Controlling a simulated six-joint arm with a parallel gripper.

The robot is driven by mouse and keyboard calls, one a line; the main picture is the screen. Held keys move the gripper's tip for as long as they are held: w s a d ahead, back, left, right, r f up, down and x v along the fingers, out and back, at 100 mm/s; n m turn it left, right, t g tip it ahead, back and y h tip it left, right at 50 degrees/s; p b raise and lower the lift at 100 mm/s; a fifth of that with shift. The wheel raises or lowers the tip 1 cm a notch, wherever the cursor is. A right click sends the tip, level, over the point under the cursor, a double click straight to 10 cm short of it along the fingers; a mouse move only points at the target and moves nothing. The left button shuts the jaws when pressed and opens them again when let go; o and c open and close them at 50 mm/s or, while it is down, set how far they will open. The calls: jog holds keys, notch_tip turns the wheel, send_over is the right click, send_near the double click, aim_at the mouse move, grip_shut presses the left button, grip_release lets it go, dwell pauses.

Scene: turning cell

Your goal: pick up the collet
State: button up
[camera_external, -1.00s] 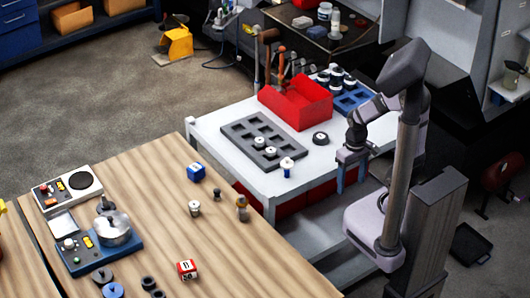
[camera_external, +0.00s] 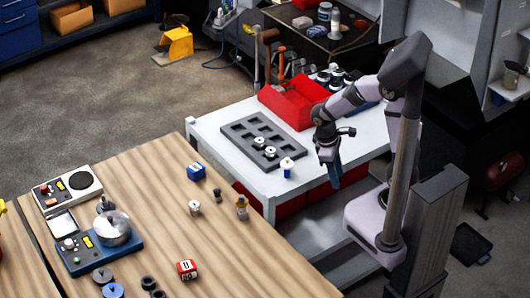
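I cannot tell for sure which small part is the collet. Candidates on the wooden table are a pale metallic piece (camera_external: 195,208), a small dark piece (camera_external: 217,194) and a brass-coloured piece (camera_external: 241,207) near the table's right edge. A white-and-blue spool-like part (camera_external: 287,168) stands upright on the white table by its front edge. My gripper (camera_external: 335,180) points down over the right part of the white table, right of that part and apart from it. Its blue fingers overlap in this view, so their opening is hidden. I see nothing held.
A grey slotted tray (camera_external: 240,128) on the white table (camera_external: 222,150) holds two white parts. A red bin (camera_external: 298,104) stands behind it.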

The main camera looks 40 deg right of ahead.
jog(key=w+a+r+n+t+h+p, duration=0.15)
jog(key=a+r+n+t+h, duration=0.25)
jog(key=a+n, duration=0.6)
jog(key=w+a+r+n+t+h+p, duration=0.1)
jog(key=a+r+n+t+h+p, duration=0.25)
jog(key=a+n, duration=0.65)
jog(key=n+t+y+b, duration=0.4)
jog(key=t+y+b, duration=0.45)
jog(key=b, duration=0.55)
send_near(197, 210)
jog(key=shift+w+d+f+g+y, duration=0.1)
jog(key=shift+w+d+g+y, duration=0.25)
jog(key=shift+w+d, duration=0.7)
jog(key=shift+w+a+f+y+b, duration=0.2)
jog(key=shift+w+a+y+b, duration=0.1)
jog(key=shift+a+y, duration=0.2)
jog(key=shift+p+x, duration=1.4)
jog(key=shift+x, duration=2.25)
jog(key=shift+r, duration=0.1)
jog(key=c, duration=0.8)
